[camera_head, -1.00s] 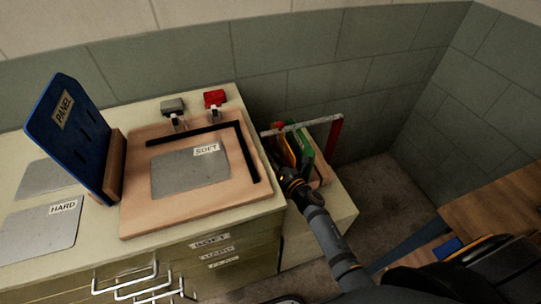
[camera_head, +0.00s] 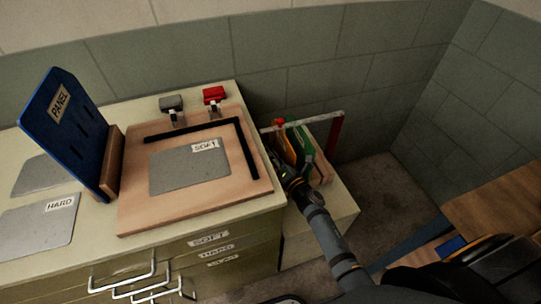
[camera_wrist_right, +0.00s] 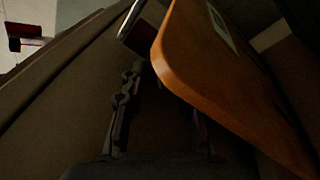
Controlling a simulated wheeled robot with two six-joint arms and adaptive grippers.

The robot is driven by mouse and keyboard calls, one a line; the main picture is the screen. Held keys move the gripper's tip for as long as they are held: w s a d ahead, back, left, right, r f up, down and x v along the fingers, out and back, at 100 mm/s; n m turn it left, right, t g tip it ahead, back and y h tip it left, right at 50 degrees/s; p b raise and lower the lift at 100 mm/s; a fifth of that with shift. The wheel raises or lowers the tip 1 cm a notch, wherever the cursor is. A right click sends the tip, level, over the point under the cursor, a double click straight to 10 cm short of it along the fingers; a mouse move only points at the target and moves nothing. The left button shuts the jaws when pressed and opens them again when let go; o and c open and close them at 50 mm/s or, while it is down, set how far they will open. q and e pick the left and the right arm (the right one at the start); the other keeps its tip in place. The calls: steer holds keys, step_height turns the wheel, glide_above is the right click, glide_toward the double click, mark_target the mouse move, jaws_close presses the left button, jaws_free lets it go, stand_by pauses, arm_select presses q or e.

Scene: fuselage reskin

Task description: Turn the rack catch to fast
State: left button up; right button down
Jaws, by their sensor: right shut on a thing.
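The rack (camera_head: 326,172) stands low to the right of the bench, with an orange board (camera_head: 288,149) and a green board (camera_head: 305,146) upright in it. A pale bar (camera_head: 318,121) crosses its top. A small red piece (camera_head: 279,122), apparently part of the rack catch, sticks up near the bar's left end. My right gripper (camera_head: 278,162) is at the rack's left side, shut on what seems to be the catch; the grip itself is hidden. In the right wrist view the orange board (camera_wrist_right: 225,75) covers part of one finger. My left gripper is out of view.
The bench bears a wooden fixture (camera_head: 135,213) with a SOFT sheet (camera_head: 187,172), a red clamp (camera_head: 215,96), a grey clamp (camera_head: 171,103), a blue PANEL board (camera_head: 65,130) and a HARD sheet (camera_head: 40,228). Grey walls stand close behind the rack. Floor is clear to its right.

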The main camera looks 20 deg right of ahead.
steer(key=m+t+b, duration=0.1)
steer(key=m+b, duration=0.1)
steer(key=m, duration=0.2)
steer(key=m+t+h+b, duration=0.1)
steer(key=m+b, duration=0.1)
steer(key=m, duration=0.3)
steer(key=shift+a+f, duration=0.1)
steer(key=shift+m+b, duration=0.3)
steer(key=shift+m, duration=0.2)
steer(key=c, duration=1.3)
jaws_free()
steer(key=v, duration=1.2)
steer(key=shift+a+f, duration=0.15)
steer(key=shift+f, duration=0.1)
